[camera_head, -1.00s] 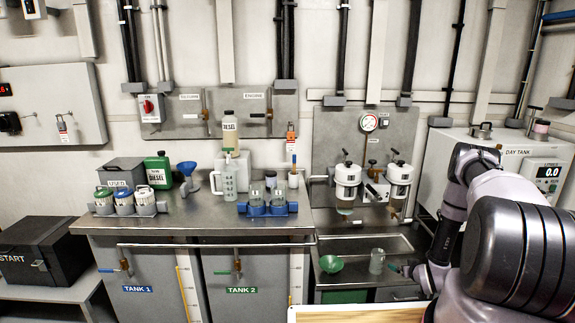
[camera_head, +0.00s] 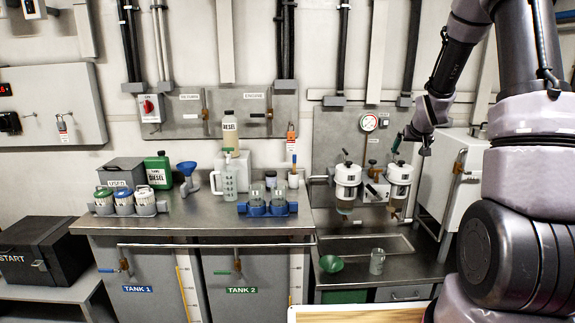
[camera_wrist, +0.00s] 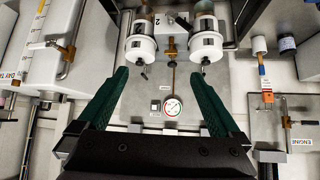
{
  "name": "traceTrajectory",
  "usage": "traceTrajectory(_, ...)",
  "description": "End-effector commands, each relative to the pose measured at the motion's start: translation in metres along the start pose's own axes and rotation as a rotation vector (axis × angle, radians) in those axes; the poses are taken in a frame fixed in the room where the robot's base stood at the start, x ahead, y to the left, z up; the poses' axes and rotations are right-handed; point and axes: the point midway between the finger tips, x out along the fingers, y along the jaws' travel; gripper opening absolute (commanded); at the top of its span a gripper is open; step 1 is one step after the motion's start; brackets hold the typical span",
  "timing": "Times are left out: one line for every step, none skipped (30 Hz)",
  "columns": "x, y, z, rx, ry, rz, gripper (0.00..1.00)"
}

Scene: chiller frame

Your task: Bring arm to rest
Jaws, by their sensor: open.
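My gripper (camera_head: 410,143) is raised in the head view, in front of the wall panel above and beside the two white filter housings. In the wrist view my gripper (camera_wrist: 160,95) shows its two dark green fingers spread wide with nothing between them. The filter housings (camera_wrist: 141,43) and the round pressure gauge (camera_wrist: 172,106) lie beyond the fingers, and the view is upside down.
The bench holds a clear jug (camera_head: 229,180), a blue double cup holder (camera_head: 267,208), a green diesel can (camera_head: 157,171) and a blue funnel (camera_head: 188,175). A green funnel (camera_head: 331,264) and a clear beaker (camera_head: 377,262) stand on the lower right bench. Pipes run up the wall near my arm.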

Motion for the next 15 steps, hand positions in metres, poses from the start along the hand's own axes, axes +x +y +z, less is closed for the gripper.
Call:
traceTrajectory(-0.030,-0.008,-0.009,0.012,0.000,-0.003,1.00)
traceTrajectory(-0.046,-0.012,-0.011,0.022,-0.006,-0.005,1.00)
traceTrajectory(-0.067,-0.017,-0.013,0.034,-0.015,-0.008,1.00)
traceTrajectory(-0.082,-0.021,-0.014,0.044,-0.022,-0.011,1.00)
traceTrajectory(-0.098,-0.025,-0.013,0.054,-0.030,-0.014,1.00)
traceTrajectory(-0.119,-0.030,-0.013,0.067,-0.038,-0.019,1.00)
traceTrajectory(-0.135,-0.034,-0.011,0.078,-0.046,-0.024,1.00)
traceTrajectory(-0.150,-0.037,-0.009,0.088,-0.054,-0.029,1.00)
traceTrajectory(-0.171,-0.042,-0.006,0.102,-0.062,-0.037,1.00)
traceTrajectory(-0.186,-0.046,-0.002,0.112,-0.071,-0.043,1.00)
traceTrajectory(-0.201,-0.049,0.001,0.121,-0.078,-0.050,1.00)
traceTrajectory(-0.221,-0.053,0.008,0.135,-0.088,-0.060,1.00)
traceTrajectory(-0.235,-0.057,0.013,0.145,-0.096,-0.068,1.00)
traceTrajectory(-0.249,-0.060,0.018,0.154,-0.105,-0.077,1.00)
traceTrajectory(-0.268,-0.064,0.026,0.168,-0.115,-0.089,1.00)
